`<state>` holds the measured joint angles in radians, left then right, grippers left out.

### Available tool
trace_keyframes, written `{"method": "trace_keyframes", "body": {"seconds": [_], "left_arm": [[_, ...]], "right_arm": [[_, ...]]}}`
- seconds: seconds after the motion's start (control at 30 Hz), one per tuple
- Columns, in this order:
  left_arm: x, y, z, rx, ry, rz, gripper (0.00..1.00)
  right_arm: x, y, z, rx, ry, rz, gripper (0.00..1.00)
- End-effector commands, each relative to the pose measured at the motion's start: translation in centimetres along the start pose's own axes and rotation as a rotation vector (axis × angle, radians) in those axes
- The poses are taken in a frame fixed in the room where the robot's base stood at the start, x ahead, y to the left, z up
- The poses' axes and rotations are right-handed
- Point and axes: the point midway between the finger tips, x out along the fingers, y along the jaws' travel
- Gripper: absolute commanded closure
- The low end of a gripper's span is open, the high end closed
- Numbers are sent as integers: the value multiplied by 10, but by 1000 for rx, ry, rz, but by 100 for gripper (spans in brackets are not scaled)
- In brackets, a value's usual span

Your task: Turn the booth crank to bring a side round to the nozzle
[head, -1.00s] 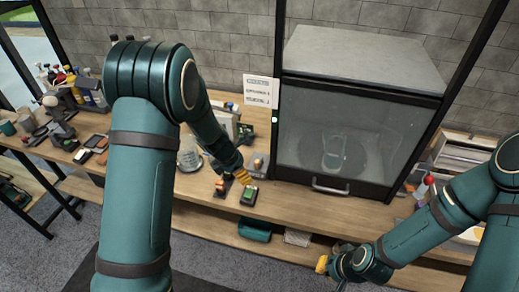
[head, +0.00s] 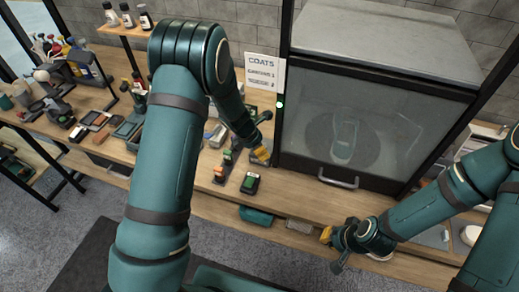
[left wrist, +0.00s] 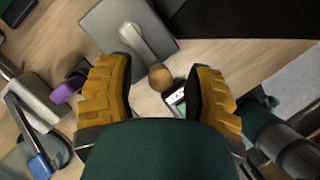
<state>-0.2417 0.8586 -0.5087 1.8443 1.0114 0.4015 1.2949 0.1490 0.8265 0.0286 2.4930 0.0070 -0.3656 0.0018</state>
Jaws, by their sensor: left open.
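The booth (head: 375,95) has a closed glass door with a bar handle (head: 338,181). Behind the hazy glass a pale sneaker (head: 345,140) stands on a dark round disc. In the left wrist view the crank (left wrist: 138,40) is a grey arm on a square plate, ending in a round brown knob (left wrist: 160,78). My left gripper (head: 261,154) is beside the booth's lower left corner; its open yellow fingers (left wrist: 160,95) lie either side of the knob, apart from it. The head view does not show the crank clearly. My right gripper (head: 326,235) hangs in front of the bench; its finger gap is unclear.
A small dark device with a green top (head: 250,183) stands on the bench near my left gripper. A sign headed COATS (head: 263,72) is fixed left of the booth, above a green light (head: 280,104). Bottles, brushes and tools crowd the bench's left part.

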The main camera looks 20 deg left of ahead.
Motion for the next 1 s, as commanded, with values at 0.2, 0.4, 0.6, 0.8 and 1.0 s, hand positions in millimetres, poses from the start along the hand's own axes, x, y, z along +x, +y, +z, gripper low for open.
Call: {"method": "trace_keyframes", "body": {"seconds": [0.2,0.4,0.6,0.8,1.0], "left_arm": [[5,0,1,0,-2,1,48],[5,0,1,0,-1,1,63],[5,0,1,0,-1,0,100],[5,0,0,1,-1,0,100],[5,1,0,24,-1,-9,100]], "right_arm": [[1,0,0,0,0,0,100],[1,0,0,0,0,0,100],[1,0,0,0,0,0,100],[1,0,0,0,-1,0,100],[-1,0,0,0,0,0,100]]}}
